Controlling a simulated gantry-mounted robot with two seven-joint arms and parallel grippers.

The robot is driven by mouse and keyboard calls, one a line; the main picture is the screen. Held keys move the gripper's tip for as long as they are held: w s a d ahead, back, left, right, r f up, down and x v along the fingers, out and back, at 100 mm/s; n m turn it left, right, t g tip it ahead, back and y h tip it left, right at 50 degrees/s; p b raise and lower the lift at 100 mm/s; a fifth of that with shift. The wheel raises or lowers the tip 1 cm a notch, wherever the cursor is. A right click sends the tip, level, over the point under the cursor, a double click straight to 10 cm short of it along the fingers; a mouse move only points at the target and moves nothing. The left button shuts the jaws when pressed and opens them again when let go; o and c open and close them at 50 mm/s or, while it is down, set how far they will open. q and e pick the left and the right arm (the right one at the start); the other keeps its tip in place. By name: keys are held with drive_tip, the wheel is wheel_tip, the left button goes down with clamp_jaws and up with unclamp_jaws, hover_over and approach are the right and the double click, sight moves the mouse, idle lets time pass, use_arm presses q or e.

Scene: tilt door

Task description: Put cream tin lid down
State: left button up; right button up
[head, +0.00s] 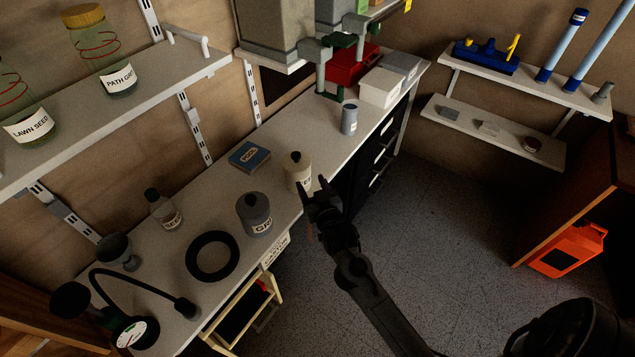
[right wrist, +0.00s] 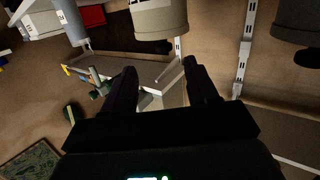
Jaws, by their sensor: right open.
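The cream tin (head: 299,177) stands upright at the front edge of the bench, its label partly hidden by my right gripper. Its cream lid (head: 296,162) with a dark knob appears seated on top. My right gripper (head: 314,184) is open and empty, just in front and to the right of the tin. In the right wrist view, which looks upside down, the tin (right wrist: 160,18) is at the top, its dark knob (right wrist: 153,47) pointing down, beyond the open fingers (right wrist: 158,68) and apparently not touched. My left gripper is not in view.
A grey tin (head: 254,214) with a dark knob stands left of the cream tin, near a black ring (head: 212,257). A blue box (head: 249,156) lies behind. A grey-blue can (head: 349,119) stands farther along. Open floor (head: 435,235) lies right of the bench.

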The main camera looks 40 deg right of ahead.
sight(297, 157)
drive_tip(key=shift+t, duration=0.3)
drive_tip(key=x, duration=0.2)
drive_tip(key=r+b+x, duration=0.1)
drive_tip(key=x, duration=0.2)
drive_tip(key=b+x, duration=0.1)
drive_tip(key=x, duration=0.1)
drive_tip(key=shift+w+a+r, duration=0.25)
drive_tip(key=shift+w+r, duration=0.05)
drive_tip(key=shift+w+d, duration=0.1)
drive_tip(key=shift+w, duration=0.1)
drive_tip(key=shift+w+d+f+b, duration=0.2)
drive_tip(key=shift+w+b, duration=0.1)
drive_tip(key=shift+b, duration=0.1)
drive_tip(key=shift+b+x, duration=0.8)
drive_tip(key=shift+x, duration=1.5)
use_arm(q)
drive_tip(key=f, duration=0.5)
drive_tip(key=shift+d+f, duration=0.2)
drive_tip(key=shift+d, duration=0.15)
use_arm(e)
drive_tip(key=shift+d, duration=0.1)
drive_tip(key=shift+s, duration=0.1)
